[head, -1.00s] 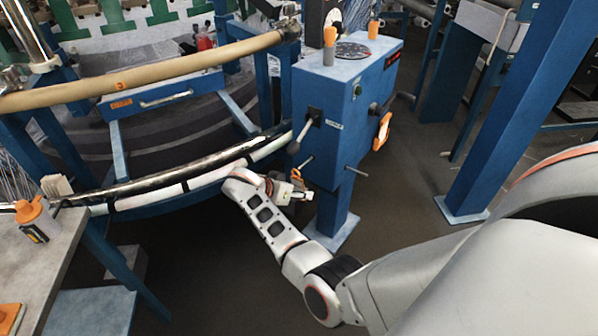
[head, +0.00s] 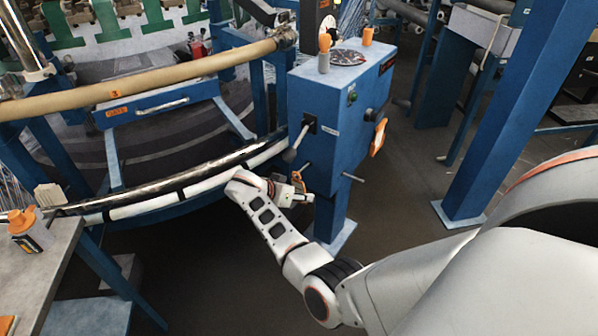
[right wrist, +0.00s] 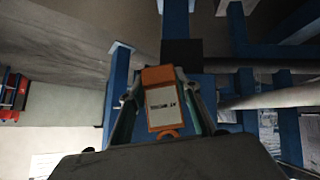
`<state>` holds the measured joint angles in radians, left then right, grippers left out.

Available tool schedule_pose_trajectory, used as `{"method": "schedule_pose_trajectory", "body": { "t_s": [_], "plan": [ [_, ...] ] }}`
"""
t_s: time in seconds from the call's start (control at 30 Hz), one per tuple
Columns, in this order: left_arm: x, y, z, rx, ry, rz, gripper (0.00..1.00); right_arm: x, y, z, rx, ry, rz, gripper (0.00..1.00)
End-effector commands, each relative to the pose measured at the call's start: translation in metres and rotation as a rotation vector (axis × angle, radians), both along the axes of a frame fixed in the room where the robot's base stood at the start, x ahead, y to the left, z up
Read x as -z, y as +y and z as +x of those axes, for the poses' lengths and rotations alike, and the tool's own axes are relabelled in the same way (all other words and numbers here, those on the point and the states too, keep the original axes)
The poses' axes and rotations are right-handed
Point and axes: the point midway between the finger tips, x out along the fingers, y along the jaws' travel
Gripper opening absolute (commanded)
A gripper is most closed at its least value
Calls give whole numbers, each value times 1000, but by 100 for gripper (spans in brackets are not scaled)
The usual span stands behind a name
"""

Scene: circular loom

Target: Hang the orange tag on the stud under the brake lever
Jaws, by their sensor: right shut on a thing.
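My right gripper (head: 296,187) is shut on the orange tag (head: 298,177), just in front of the blue control box. The right wrist view shows the tag (right wrist: 157,76) between the two fingers, with a white printed label and a rounded orange end. I cannot tell whether tag and stud touch. My left gripper is out of view.
The blue control box (head: 343,100) stands on a post. Another rod (head: 353,178) and an orange piece (head: 378,137) are on its right side. The loom's curved rail (head: 160,192) runs close left of my wrist.

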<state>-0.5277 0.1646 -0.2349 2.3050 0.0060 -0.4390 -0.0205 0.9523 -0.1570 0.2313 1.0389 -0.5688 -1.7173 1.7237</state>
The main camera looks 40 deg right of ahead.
Motion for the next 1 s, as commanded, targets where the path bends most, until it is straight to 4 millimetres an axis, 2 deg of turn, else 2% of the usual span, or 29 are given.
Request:
{"method": "schedule_pose_trajectory", "body": {
  "t_s": [1.0],
  "plan": [
    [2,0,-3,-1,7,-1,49,5,-3,1,0,1,1,6]
  ]
}}
